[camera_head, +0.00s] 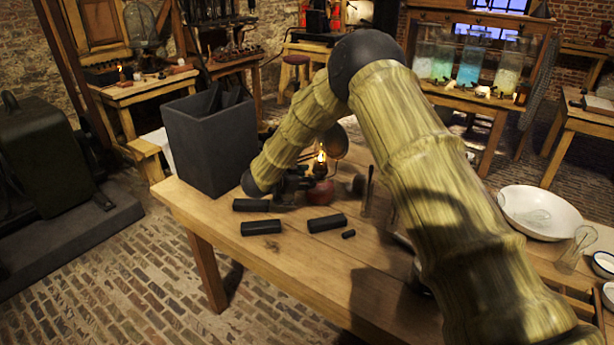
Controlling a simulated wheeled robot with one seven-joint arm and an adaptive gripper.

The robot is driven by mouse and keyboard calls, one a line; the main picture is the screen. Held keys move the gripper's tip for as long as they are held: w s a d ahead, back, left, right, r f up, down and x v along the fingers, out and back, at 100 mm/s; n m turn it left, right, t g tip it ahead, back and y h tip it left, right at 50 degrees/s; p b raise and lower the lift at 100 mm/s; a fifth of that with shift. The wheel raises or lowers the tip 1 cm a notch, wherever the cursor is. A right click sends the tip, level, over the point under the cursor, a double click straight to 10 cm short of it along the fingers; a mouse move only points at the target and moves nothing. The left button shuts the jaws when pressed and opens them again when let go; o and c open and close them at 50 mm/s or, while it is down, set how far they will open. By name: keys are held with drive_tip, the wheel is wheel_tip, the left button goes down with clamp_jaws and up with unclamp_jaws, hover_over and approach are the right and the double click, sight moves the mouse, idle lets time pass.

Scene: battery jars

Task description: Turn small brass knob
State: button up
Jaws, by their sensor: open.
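A small lit lamp (321,193) with a reddish base and an orange flame stands on the near wooden table. A round dark reflector (334,141) shows behind the flame. I cannot make out the small brass knob; it is too small, or hidden by the gripper. My gripper (299,184) is dark and small in the view, at the end of my arm, just left of the lamp's base. It is open, with nothing visible between its fingers. I cannot tell whether it touches the lamp.
Dark cylinders (327,223) lie on the table (290,262) in front of the lamp. A tall grey bin (211,150) stands left of it. A thin upright rod (369,188) is right of it. A white bowl (540,212) and a glass bulb (577,248) are at right.

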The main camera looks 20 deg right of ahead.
drive_tip(key=shift+w+d+f, duration=0.2)
drive_tip(key=shift+w+f, duration=0.25)
drive_tip(key=shift+w, duration=0.3)
drive_tip(key=shift+s+r, duration=1.1)
drive_tip(key=shift+s, duration=0.05)
drive_tip(key=c, duration=0.6)
drive_tip(key=shift+w+f, duration=0.15)
clamp_jaws()
drive_tip(key=shift+w+a+f, duration=0.1)
drive_tip(key=shift+w+f, duration=0.25)
drive_tip(key=shift+f, duration=0.15)
drive_tip(key=shift+c, duration=0.8)
unclamp_jaws()
drive_tip(key=o, duration=0.8)
drive_tip(key=shift+f, duration=0.1)
drive_tip(key=shift+c, duration=0.2)
drive_tip(key=v, duration=1.2)
